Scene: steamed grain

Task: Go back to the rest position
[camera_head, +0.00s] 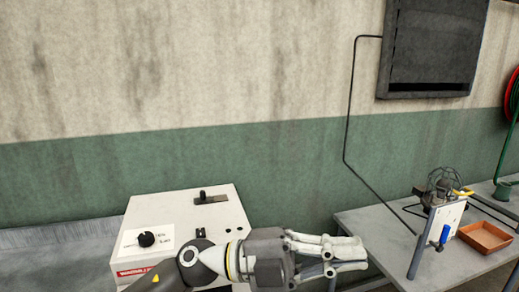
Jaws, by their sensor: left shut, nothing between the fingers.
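My left gripper (345,253) reaches across the lower middle of the head view, its fingers pointing right. Its fingers are closed together with nothing between them. It is in front of the lower right part of a white control box (210,212) and hides some of it. The box has a black knob (147,239) on the left and a black lever switch (206,197) at the back. My right gripper is not in view.
A grey table (380,232) at the right holds a small device with a blue handle (443,238) and an orange tray (486,237). A dark cabinet (432,50) hangs on the wall above. A red hose reel (513,97) is at the right edge.

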